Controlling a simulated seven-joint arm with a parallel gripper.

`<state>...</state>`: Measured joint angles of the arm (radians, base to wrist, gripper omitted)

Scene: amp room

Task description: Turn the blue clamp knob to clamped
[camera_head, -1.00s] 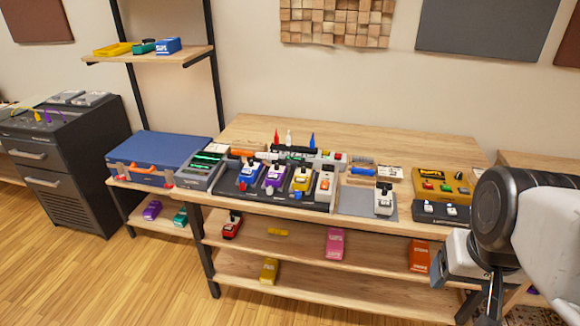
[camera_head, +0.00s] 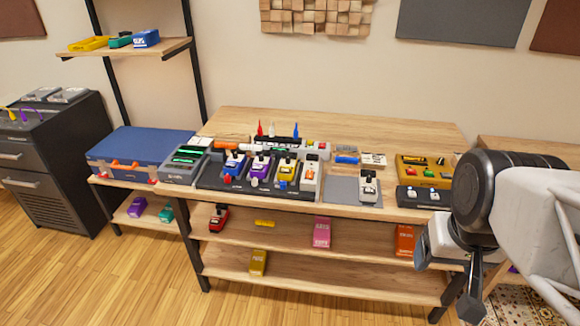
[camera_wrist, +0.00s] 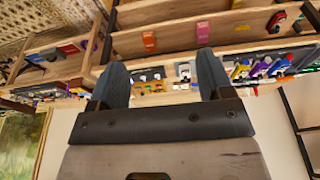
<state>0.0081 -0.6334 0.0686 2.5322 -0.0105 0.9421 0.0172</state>
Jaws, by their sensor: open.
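A dark pedalboard (camera_head: 210,181) lies on the wooden bench. It carries a blue pedal (camera_head: 233,167), a purple pedal (camera_head: 260,169), a yellow pedal (camera_head: 286,171) and a white pedal (camera_head: 309,176). Small coloured knobs show at the pedals' front ends, but they are too small for me to tell the blue clamp knob or its position. My gripper (camera_head: 458,298) is at the lower right, in front of the bench and well apart from the pedalboard. In the wrist view my gripper (camera_wrist: 162,62) has its two fingers spread with nothing between them.
A blue case (camera_head: 140,150) and a grey device (camera_head: 184,165) stand left of the board. A grey mat (camera_head: 340,190) with a pale pedal (camera_head: 369,186) and a yellow box (camera_head: 424,172) are to the right. Floor at the front left is free.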

